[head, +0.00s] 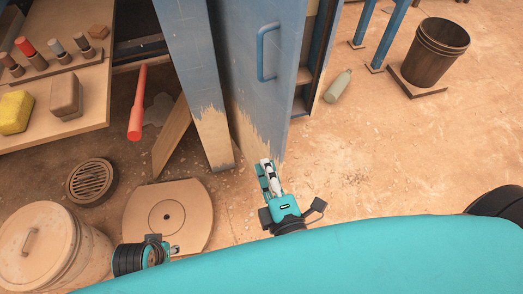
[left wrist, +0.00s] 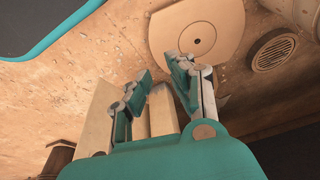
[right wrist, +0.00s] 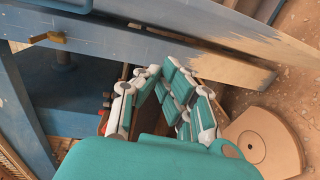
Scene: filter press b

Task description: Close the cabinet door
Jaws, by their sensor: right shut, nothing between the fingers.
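The blue cabinet door (head: 240,60) shows in the head view at upper centre, with a blue bar handle (head: 267,52) and worn, bare paint at its lower end. It stands ajar; shelves (head: 304,76) show in a gap at its right edge. My right gripper (head: 266,168) is shut and empty, just below the door's lower end; contact cannot be told. In the right wrist view the closed fingers (right wrist: 158,80) are near worn blue panels. My left gripper (left wrist: 158,78) is open and empty in the left wrist view; only a small part shows in the head view.
A workbench (head: 95,108) with tools and a yellow sponge (head: 15,112) stands at left. A lidded bucket (head: 60,250), a round floor plate (head: 190,225) and a drain grate (head: 90,182) are below it. A green bottle (head: 338,86) and dark bucket (head: 434,52) are at right.

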